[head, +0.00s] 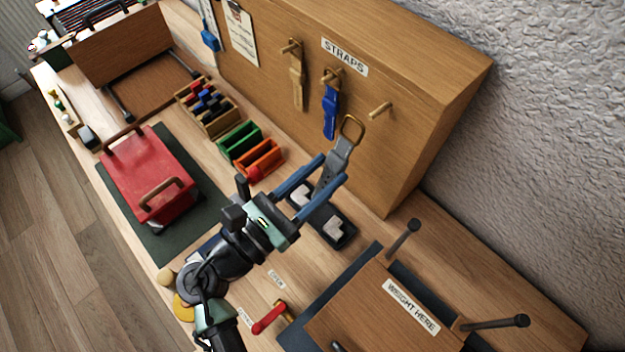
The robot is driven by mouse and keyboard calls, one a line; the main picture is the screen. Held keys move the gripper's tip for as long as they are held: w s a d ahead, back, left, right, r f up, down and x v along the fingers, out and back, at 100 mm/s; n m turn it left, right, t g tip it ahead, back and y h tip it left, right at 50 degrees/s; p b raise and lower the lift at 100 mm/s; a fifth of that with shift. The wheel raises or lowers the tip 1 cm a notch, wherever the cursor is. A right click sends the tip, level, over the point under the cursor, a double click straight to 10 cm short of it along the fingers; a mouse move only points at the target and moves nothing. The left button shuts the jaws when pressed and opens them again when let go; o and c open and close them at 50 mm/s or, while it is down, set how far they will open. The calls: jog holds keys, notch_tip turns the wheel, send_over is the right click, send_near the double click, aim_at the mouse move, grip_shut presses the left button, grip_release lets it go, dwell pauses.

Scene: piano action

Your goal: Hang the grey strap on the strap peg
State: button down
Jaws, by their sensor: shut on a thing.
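The grey strap (341,153) is held up off the bench by my gripper (333,172), whose blue fingers are shut on it. A brass-coloured loop sits at the strap's upper end, near the wooden board. The bare wooden peg (380,110) sticks out of the board under the right part of the STRAPS label (345,57), up and to the right of the loop. The loop appears apart from this peg. A blue strap (330,111) hangs on the middle peg, and a tan strap (296,78) hangs on the left peg.
A black tray (347,237) with pale pieces lies below my gripper. Green and orange bins (240,140) stand to the left, by a red case (150,175) on a dark mat. A wooden box with upright handles and a WEIGHT HERE label (411,305) stands at lower right.

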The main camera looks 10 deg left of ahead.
jog(key=shift+f+b+x, duration=0.25)
jog(key=shift+b+x, duration=0.25)
jog(key=shift+x, duration=0.65)
jog(key=shift+f+b+x, duration=0.25)
jog(key=shift+b+x, duration=0.25)
jog(key=shift+x, duration=0.65)
jog(key=shift+w+d+f, duration=0.4)
jog(key=shift+w, duration=0.2)
jog(key=shift+c, duration=1.8)
grip_release()
